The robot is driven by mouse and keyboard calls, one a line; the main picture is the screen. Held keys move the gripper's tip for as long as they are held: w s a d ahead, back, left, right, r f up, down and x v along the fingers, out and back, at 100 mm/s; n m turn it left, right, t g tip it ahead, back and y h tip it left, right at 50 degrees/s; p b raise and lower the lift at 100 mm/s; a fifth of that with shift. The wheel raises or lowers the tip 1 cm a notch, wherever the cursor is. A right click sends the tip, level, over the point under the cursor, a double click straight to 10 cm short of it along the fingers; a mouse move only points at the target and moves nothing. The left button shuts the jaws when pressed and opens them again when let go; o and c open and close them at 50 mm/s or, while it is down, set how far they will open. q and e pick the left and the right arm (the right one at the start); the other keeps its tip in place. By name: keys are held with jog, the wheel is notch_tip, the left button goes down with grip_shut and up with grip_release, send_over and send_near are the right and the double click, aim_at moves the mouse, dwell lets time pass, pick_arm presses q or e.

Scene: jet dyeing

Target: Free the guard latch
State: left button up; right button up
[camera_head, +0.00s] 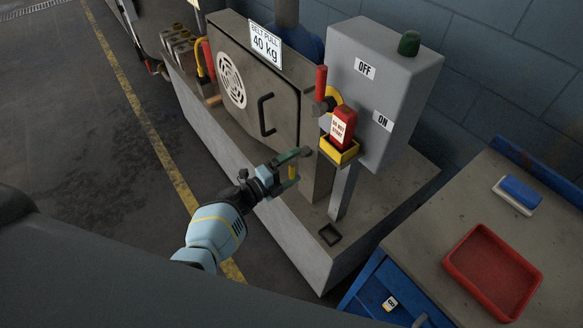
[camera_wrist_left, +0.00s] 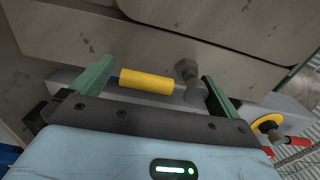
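The guard (camera_head: 255,70) is a grey metal box with a round white-slotted disc and a black handle (camera_head: 267,115); its door looks closed. A short yellow grip (camera_head: 292,172), which looks like the latch's handle, is at its lower right corner. In the left wrist view the yellow grip (camera_wrist_left: 146,82) lies crosswise between the fingers, with a grey bolt-like knob (camera_wrist_left: 190,78) at its right. My left gripper (camera_head: 296,166) is open around this spot, its green fingers apart at either side; contact cannot be told. My right gripper is not in view.
A grey switch box (camera_head: 375,85) marked OFF and ON stands right of the guard. A red lever (camera_head: 321,82) and a red tagged block in a yellow holder (camera_head: 340,150) are close above my gripper. A workbench with a red tray (camera_head: 492,272) is at right.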

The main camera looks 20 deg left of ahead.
pick_arm(q)
jog(key=shift+s+a, duration=0.2)
jog(key=shift+s, duration=0.05)
jog(key=p+v, duration=0.2)
jog(key=v, duration=0.5)
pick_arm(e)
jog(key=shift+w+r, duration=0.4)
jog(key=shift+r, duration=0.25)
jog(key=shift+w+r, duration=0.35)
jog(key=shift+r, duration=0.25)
pick_arm(q)
jog(key=shift+s, duration=0.1)
